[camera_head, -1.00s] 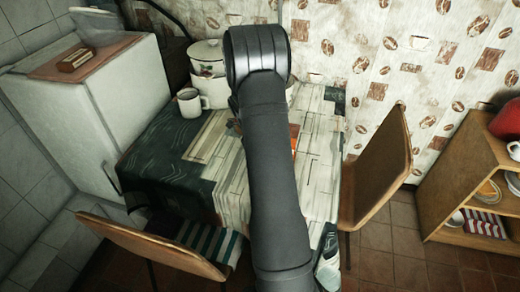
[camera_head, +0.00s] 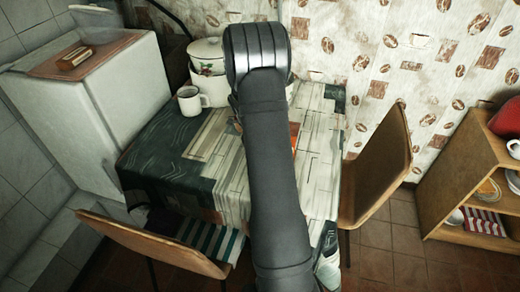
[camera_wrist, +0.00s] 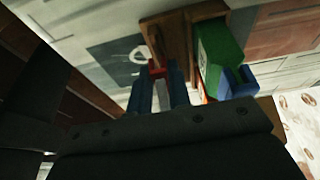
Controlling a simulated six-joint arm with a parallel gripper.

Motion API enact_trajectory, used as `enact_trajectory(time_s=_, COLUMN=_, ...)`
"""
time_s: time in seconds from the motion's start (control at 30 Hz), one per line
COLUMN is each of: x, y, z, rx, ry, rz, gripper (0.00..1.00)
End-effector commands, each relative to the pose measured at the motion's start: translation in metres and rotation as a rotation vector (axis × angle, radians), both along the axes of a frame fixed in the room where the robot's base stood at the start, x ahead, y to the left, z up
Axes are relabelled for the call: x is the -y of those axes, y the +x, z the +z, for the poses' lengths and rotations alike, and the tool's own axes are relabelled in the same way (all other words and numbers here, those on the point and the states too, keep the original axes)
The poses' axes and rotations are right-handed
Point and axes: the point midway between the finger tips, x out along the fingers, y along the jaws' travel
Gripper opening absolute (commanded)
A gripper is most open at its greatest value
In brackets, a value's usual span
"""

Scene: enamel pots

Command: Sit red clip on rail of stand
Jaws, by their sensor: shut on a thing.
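In the wrist view, my gripper (camera_wrist: 160,82) is shut on the small red clip (camera_wrist: 155,67), which shows at the fingertips. The brown wooden stand (camera_wrist: 178,35) is just beyond the fingertips. I cannot tell whether the clip touches its rail. A green block-like thing (camera_wrist: 217,50) is at the stand's right side, with a blue piece (camera_wrist: 238,80) by its near end. In the head view, my arm hides the gripper, the clip and most of the stand; only an orange patch (camera_head: 295,135) shows beside the arm.
The table (camera_head: 320,165) has a patterned cloth. A white mug (camera_head: 190,101) and enamel pots (camera_head: 207,58) stand at its back left. A chair (camera_head: 382,165) is at the right and another (camera_head: 150,243) at the front left. The table's right part looks clear.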

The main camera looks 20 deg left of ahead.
Motion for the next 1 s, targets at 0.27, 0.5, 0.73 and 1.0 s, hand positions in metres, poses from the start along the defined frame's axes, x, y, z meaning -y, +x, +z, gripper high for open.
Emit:
enact_trajectory(time_s=0.27, x=0.000, y=0.000, z=-0.005, rx=0.000, ry=0.000, rz=0.000, gripper=0.00)
enact_trajectory(time_s=0.5, x=0.000, y=0.000, z=-0.010, rx=0.000, ry=0.000, rz=0.000, gripper=0.00)
enact_trajectory(time_s=0.73, x=0.000, y=0.000, z=-0.014, rx=-0.001, ry=0.000, rz=0.000, gripper=0.00)
enact_trajectory(time_s=1.0, x=0.000, y=0.000, z=-0.020, rx=-0.001, ry=-0.001, rz=0.000, gripper=0.00)
